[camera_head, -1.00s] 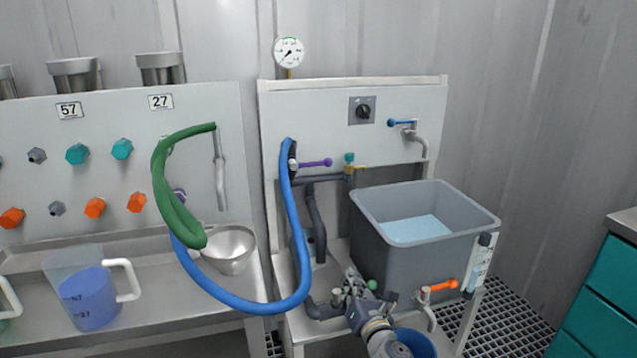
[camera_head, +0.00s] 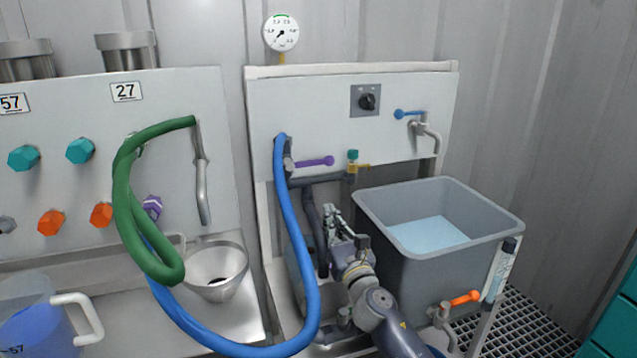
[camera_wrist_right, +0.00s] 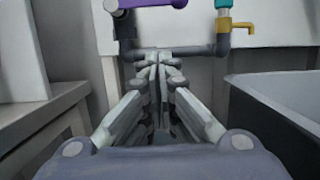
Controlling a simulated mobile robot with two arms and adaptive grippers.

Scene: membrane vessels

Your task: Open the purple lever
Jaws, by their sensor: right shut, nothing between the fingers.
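The purple lever (camera_head: 315,162) sticks out to the right from a pipe fitting on the white panel, beside the top of the blue hose. It lies about horizontal. Its purple handle also shows at the top of the right wrist view (camera_wrist_right: 150,3), cut off by the edge. My right gripper (camera_head: 331,213) is below the lever, apart from it, in front of the grey pipes. Its fingers are shut and empty, pointing towards the horizontal pipe in the right wrist view (camera_wrist_right: 158,58). My left gripper does not show.
A grey tub (camera_head: 440,250) with pale blue liquid stands right of my right arm. The blue hose (camera_head: 296,240) hangs left of the gripper. A teal-topped valve with a yellow spout (camera_head: 354,165) sits right of the lever. An orange lever (camera_head: 464,297) is low at right.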

